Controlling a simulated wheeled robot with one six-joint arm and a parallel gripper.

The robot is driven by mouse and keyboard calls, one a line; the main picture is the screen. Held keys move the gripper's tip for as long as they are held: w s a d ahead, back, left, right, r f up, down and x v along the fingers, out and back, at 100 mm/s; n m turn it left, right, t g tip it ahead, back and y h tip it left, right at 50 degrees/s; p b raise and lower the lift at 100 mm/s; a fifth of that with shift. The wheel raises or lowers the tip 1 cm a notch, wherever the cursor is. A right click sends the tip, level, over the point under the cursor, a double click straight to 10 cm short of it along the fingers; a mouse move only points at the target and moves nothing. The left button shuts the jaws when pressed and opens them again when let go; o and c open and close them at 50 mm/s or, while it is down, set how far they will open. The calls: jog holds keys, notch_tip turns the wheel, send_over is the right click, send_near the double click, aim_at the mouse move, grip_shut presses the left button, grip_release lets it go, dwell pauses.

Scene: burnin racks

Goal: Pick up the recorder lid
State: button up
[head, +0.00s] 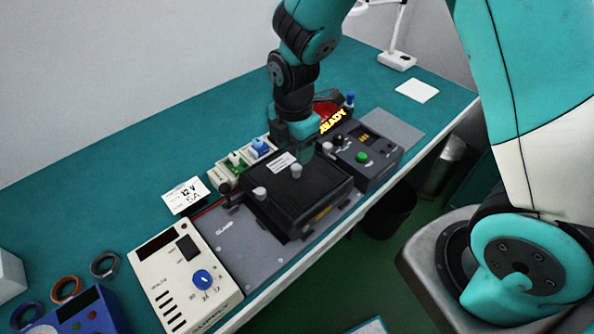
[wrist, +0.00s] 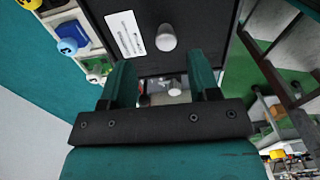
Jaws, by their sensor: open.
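The recorder lid (head: 315,188) is a black, flat panel with a white label and pale round knobs, on the recorder in the middle of the bench. It looks closed, lying about flat. In the wrist view the lid (wrist: 205,25) fills the top middle, with one pale knob (wrist: 166,38) beyond my fingertips. My gripper (head: 305,150) is over the lid's far right end. In the wrist view my gripper (wrist: 163,75) is open, its two fingers apart. A smaller pale knob shows between the fingers; I cannot tell whether they touch anything.
A cream supply box (head: 185,275) with a blue knob stands left of the recorder. A dark control box (head: 365,155) with a green button is close on the right. Small connector blocks (head: 240,163) stand behind the lid.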

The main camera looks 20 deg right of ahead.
aim_at(296, 167)
jog(key=shift+s+f+p, duration=0.2)
jog(key=shift+f+p, duration=0.3)
jog(key=shift+f, duration=0.95)
jog(key=shift+s+f+p, duration=0.15)
jog(key=shift+f+p, duration=0.35)
jog(key=shift+f, duration=0.95)
grip_shut()
jog(key=shift+r, duration=0.1)
